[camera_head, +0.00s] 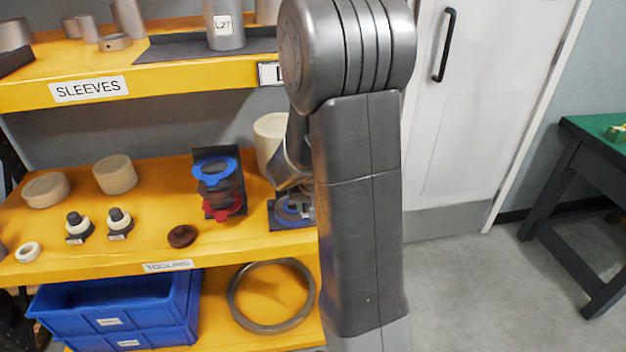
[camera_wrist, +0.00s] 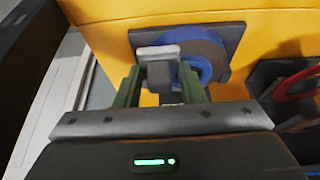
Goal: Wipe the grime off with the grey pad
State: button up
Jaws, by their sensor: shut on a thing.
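My gripper (camera_wrist: 160,82) shows in the wrist view with its two green fingers closed on the dark handle block of the grey pad (camera_wrist: 158,51). The pad's light grey face is at the far end, over or against a blue round part (camera_wrist: 202,52) on a dark plate (camera_wrist: 232,32). I cannot tell whether the pad touches it. In the head view the blue part (camera_head: 287,212) is on the middle yellow shelf, partly hidden by my arm, which also hides most of my gripper.
A blue and red clamp-like stack (camera_head: 214,171) stands on a dark plate just left. A brown ring (camera_head: 182,236), small knobs (camera_head: 119,221) and beige cylinders (camera_head: 115,174) share the shelf. The upper shelf (camera_head: 200,86) overhangs. Blue bins (camera_head: 115,305) sit below.

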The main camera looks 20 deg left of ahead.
jog(key=r, duration=0.2)
jog(key=r+p, duration=0.1)
jog(key=shift+s+a, duration=0.15)
jog(key=shift+a, duration=0.1)
jog(key=shift+r+p, duration=0.55)
jog(key=shift+r, duration=0.15)
jog(key=shift+r+p, duration=1.05)
jog(key=shift+r, duration=0.45)
